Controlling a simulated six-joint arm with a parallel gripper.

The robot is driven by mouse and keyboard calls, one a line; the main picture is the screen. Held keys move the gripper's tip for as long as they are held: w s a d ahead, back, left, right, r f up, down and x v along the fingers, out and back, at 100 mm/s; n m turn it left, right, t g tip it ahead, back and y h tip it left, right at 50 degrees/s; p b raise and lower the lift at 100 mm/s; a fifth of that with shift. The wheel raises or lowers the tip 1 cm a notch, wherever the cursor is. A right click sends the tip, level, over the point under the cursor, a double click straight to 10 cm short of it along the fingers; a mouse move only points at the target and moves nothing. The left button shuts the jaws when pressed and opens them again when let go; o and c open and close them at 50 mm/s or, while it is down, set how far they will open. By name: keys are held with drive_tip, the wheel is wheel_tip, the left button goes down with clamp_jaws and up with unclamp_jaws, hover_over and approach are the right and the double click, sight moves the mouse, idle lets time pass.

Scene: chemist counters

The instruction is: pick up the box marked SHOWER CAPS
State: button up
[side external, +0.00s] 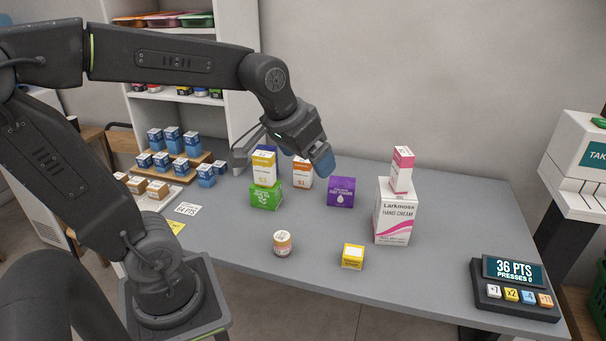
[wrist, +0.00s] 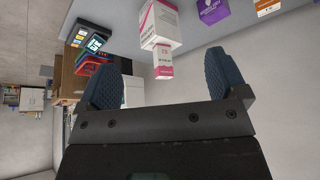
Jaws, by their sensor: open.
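I cannot read SHOWER CAPS on any box. A small pink-and-white box (side external: 402,168) stands on a tall white Larkmoss Hand Cream box (side external: 396,215); its print is too small to read. In the wrist view the small pink-and-white box (wrist: 163,62) shows between my fingers in the picture, apart from them. My gripper (side external: 322,160) is open and empty, above the back of the counter and left of that stack. In the wrist view its two blue fingers (wrist: 160,60) are spread wide.
A purple box (side external: 341,192), an orange-and-white box (side external: 302,173), and a yellow-and-white box (side external: 264,163) on a green box (side external: 265,197) stand near my gripper. A jar (side external: 282,243) and small yellow box (side external: 352,256) are in front. A points keypad (side external: 514,287) sits right.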

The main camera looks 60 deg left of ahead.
drive_tip(key=w+a+f+n+y, duration=0.1)
drive_tip(key=w+a+f+n, duration=0.2)
drive_tip(key=w+a, duration=0.7)
drive_tip(key=n+g+y, duration=0.1)
drive_tip(key=n+g, duration=0.1)
drive_tip(key=n, duration=0.2)
approach(301, 161)
drive_tip(key=x, duration=0.7)
drive_tip(key=shift+w+a+f, duration=0.2)
drive_tip(key=shift+w+a, duration=0.05)
drive_tip(key=shift+w, duration=0.1)
drive_tip(key=shift+x, duration=2.95)
drive_tip(key=shift+r, duration=0.1)
